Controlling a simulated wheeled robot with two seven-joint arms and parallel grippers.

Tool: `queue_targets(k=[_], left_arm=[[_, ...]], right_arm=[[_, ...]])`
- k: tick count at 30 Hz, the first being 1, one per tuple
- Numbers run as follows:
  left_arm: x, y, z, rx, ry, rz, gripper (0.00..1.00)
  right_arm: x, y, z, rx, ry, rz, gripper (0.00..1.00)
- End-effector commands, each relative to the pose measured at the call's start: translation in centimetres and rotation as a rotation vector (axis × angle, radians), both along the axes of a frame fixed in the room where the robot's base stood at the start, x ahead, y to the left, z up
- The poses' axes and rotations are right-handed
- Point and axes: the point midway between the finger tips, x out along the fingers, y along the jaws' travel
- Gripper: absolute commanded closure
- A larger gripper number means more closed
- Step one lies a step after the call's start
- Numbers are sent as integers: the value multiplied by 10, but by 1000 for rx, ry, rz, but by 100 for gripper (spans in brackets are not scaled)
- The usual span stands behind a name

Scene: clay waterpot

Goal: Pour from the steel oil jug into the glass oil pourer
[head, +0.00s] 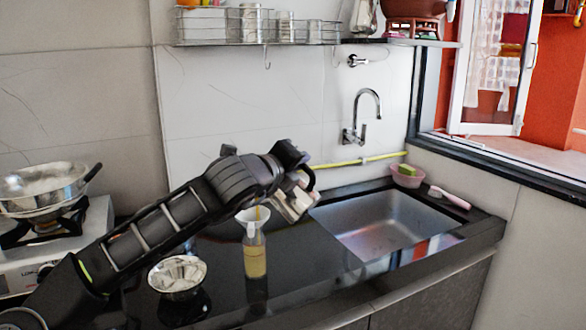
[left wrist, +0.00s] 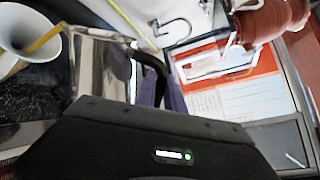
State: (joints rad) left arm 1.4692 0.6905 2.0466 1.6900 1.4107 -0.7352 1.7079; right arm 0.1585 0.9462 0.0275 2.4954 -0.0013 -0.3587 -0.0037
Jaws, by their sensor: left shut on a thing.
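The steel oil jug (head: 293,200) is tilted in the air just right of and above the glass oil pourer (head: 255,256). My left gripper (head: 307,180) is shut on the jug's black handle, which shows in the left wrist view beside the shiny jug body (left wrist: 100,62). The pourer stands upright on the dark counter with yellow oil inside. A white funnel (head: 246,219) sits in its mouth. A thin yellow streak shows at the funnel, and in the left wrist view it reaches into the funnel (left wrist: 18,28) from the jug side. My right gripper is not in view.
A bowl of white pieces (head: 177,274) stands left of the pourer. A pan (head: 45,188) sits on the stove at far left. The sink (head: 385,228) lies to the right, with a pink bowl (head: 408,176) behind it. A wire shelf (head: 260,27) hangs above.

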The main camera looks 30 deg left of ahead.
Motion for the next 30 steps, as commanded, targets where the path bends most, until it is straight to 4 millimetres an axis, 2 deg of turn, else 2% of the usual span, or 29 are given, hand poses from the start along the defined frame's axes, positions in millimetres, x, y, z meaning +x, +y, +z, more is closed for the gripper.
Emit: queue_targets(k=[25, 30], left_arm=[[0, 1, 3, -17, -2, 0, 100], [0, -2, 10, 18, -4, -1, 100]], right_arm=[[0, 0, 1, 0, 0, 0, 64], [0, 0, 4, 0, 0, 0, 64]])
